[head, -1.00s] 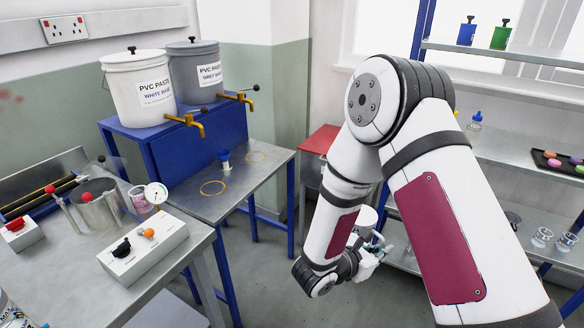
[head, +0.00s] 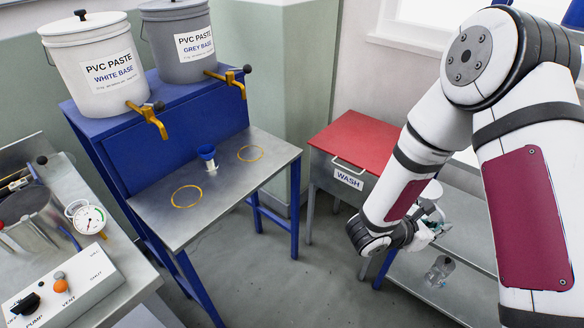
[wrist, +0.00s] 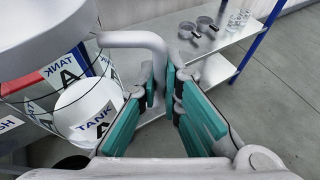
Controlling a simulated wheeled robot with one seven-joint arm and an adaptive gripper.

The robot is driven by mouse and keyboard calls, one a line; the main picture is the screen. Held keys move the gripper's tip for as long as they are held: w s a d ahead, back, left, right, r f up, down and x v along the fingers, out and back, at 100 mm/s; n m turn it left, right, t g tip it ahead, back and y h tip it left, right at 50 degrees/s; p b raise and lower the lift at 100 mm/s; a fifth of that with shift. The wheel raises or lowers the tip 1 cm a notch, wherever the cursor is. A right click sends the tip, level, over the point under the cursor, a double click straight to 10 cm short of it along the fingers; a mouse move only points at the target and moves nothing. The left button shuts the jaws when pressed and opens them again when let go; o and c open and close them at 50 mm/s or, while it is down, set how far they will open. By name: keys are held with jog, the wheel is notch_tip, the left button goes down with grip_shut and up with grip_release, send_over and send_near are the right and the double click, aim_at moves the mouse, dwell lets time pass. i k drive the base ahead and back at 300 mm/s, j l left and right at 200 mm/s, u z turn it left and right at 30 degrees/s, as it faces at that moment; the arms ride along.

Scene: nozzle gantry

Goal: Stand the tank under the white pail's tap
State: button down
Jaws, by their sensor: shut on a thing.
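The white pail (head: 95,68), labelled PVC PASTE WHITE BASE, stands on a blue stand at the upper left in the head view. Its brass tap (head: 150,117) points over the stand's metal shelf, where a yellow ring (head: 187,196) is marked. My gripper (head: 438,228) is at the right, well away from the stand. In the wrist view its teal fingers (wrist: 168,92) are shut on the grey handle of the tank (wrist: 72,95). The tank has a pale round lid and TANK A labels; part of it is cut off by the frame. In the head view my arm mostly hides it.
The grey pail (head: 182,42) with its own tap stands beside the white one, above a second ring (head: 250,153). A red-topped WASH cabinet (head: 355,142) stands between stand and arm. A bench with gauge (head: 88,218) is left.

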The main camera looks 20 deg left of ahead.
aim_at(195, 196)
jog(key=i+l+u, duration=0.1)
jog(key=i+u, duration=0.2)
jog(key=u, duration=0.15)
jog(key=i+l+u, duration=0.25)
jog(key=u, duration=0.2)
jog(key=i+l+u, duration=0.3)
jog(key=u, duration=0.2)
jog(key=i+l+u, duration=0.2)
jog(key=l+u, duration=0.25)
jog(key=i+l+u, duration=0.15)
jog(key=l+u, duration=0.3)
